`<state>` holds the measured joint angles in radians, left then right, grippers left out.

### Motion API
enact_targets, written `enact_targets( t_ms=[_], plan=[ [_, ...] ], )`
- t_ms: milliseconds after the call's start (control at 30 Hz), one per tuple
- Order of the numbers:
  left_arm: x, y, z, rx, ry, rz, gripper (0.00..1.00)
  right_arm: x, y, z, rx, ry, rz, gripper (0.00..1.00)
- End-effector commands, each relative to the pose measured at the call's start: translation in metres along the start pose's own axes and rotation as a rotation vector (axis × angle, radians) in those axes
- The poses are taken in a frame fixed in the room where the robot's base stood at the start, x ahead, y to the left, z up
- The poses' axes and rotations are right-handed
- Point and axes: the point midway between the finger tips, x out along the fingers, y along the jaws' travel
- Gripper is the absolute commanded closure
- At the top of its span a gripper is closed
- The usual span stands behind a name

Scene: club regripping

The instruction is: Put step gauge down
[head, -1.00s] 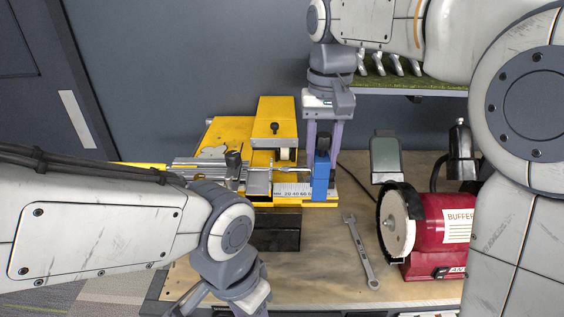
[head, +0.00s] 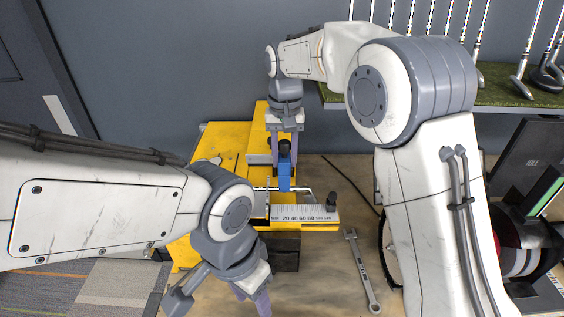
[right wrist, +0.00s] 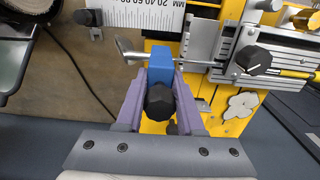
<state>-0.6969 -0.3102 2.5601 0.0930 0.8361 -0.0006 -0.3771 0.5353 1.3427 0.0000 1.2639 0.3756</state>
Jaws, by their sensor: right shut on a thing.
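The step gauge appears to be the blue block with a black knob (head: 285,172). It is in my right gripper (head: 286,150), which is shut on it. In the right wrist view the blue block (right wrist: 160,62) sits between the purple fingers, its black knob (right wrist: 160,101) nearer the camera.
A wrench (head: 362,272) lies on the wooden bench right of the fixture. A dark block (head: 286,252) stands in front of the fixture. Several clubs stand on a green-topped shelf (head: 496,96) at back right. A dark screen (head: 535,160) is at far right.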

Motion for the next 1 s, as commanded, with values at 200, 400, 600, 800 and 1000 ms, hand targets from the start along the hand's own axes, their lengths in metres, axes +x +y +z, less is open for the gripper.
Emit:
enact_targets(
  t_ms=[200,400,600,800,1000],
  plan=[
    [-0.010,0.001,-0.001,0.002,0.000,0.000,0.50,0.013,-0.004,-0.007,0.002,-0.002,0.001,1.00],
    [-0.021,0.002,-0.001,0.003,0.000,0.000,0.50,0.041,-0.004,-0.007,0.002,-0.002,0.001,1.00],
    [-0.020,0.001,-0.001,0.004,0.000,0.000,0.50,0.046,-0.004,-0.007,0.002,0.001,-0.001,1.00],
    [-0.018,0.001,-0.001,0.003,0.000,0.000,0.50,0.049,-0.004,-0.007,0.002,0.001,0.000,1.00],
    [-0.018,0.001,-0.001,0.003,0.000,0.000,0.50,0.050,-0.004,-0.007,0.002,0.000,0.000,0.33]
  ],
)
